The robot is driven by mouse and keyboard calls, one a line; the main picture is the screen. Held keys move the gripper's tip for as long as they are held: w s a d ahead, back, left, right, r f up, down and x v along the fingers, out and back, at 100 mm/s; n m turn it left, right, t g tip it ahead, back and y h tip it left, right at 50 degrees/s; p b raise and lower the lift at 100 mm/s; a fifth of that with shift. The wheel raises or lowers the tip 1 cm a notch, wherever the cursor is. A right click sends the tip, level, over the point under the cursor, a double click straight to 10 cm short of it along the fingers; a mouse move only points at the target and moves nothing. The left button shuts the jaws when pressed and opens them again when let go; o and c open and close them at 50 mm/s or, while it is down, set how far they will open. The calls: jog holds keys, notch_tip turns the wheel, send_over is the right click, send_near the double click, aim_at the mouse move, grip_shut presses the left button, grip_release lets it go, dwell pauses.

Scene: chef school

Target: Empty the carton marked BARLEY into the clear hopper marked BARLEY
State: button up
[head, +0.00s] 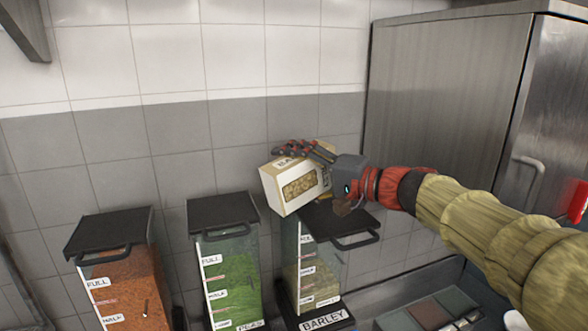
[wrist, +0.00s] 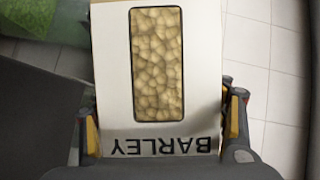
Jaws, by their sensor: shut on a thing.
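The cream carton (head: 288,188) has a window showing pale grains. It is tilted in my gripper (head: 303,152), over the left part of the clear hopper marked BARLEY (head: 312,270). In the wrist view the carton (wrist: 110,60) reads BARLEY upside down, with a gripper finger on each side. Its window looks full of grains. The hopper holds pale grain partway up, and its black top piece with a handle (head: 355,240) shows at the right.
A hopper with green contents (head: 232,285) stands just left, and one with orange contents (head: 125,285) stands further left. Both have black lids. A steel cabinet (head: 440,100) is at the right, above a tray with coloured compartments (head: 430,312). The tiled wall is behind.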

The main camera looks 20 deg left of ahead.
jog(key=w+a+m+y, duration=0.1)
jog(key=w+a+m, duration=0.3)
jog(key=w, duration=0.5)
jog(key=shift+a+r+y, duration=0.3)
jog(key=shift+r+y, duration=0.05)
jog(key=shift+y, duration=0.05)
dwell(0.6)
dwell(1.9)
jog(key=shift+p, duration=1.25)
